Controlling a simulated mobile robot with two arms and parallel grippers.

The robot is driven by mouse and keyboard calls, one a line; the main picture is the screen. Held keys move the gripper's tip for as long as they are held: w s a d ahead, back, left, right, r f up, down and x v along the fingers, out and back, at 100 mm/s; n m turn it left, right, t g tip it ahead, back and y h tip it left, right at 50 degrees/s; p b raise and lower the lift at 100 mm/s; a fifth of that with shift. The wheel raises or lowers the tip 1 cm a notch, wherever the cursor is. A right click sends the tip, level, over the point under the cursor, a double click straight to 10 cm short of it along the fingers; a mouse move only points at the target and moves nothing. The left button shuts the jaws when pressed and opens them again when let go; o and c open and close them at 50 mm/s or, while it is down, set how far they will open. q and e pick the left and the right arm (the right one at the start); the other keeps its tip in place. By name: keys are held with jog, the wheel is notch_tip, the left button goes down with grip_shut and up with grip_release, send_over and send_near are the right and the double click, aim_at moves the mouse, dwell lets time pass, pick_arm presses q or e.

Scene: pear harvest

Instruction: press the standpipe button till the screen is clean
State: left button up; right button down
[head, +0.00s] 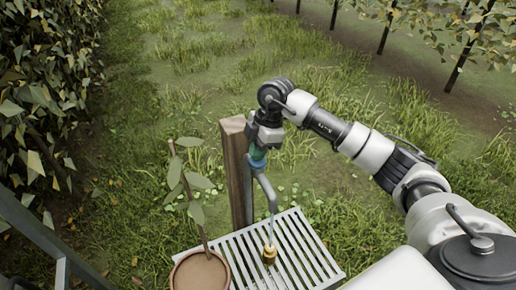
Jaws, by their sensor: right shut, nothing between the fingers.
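The standpipe is a grey bent pipe (270,192) beside a wooden post (234,170). A small blue part (258,164), which looks like its button, is at the top of the pipe. My right gripper (258,154) is shut and points down onto that part. It covers most of the part, and the fingertips seem to touch it. A small brass-coloured piece, probably the screen (269,256), stands on the slatted grate under the spout. A thin pale streak, perhaps water, runs from the spout to it. Whether its mesh is clean is too small to tell. My left gripper is not in view.
The pale slatted grate (301,240) lies below the pipe. A brown pot (200,272) with a leafy seedling (190,184) stands left of it. A leafy hedge (40,90) is at the left and thin trunks (388,28) are at the back right. Open grass lies between.

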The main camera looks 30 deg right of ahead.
jog(key=shift+s+f, duration=0.15)
jog(key=shift+f, duration=0.65)
jog(key=shift+s, duration=0.1)
jog(key=shift+f, duration=0.15)
dwell(0.9)
dwell(1.5)
jog(key=shift+r, duration=0.35)
jog(key=b+v, duration=0.2)
jog(key=v, duration=0.9)
jog(key=shift+d, duration=0.1)
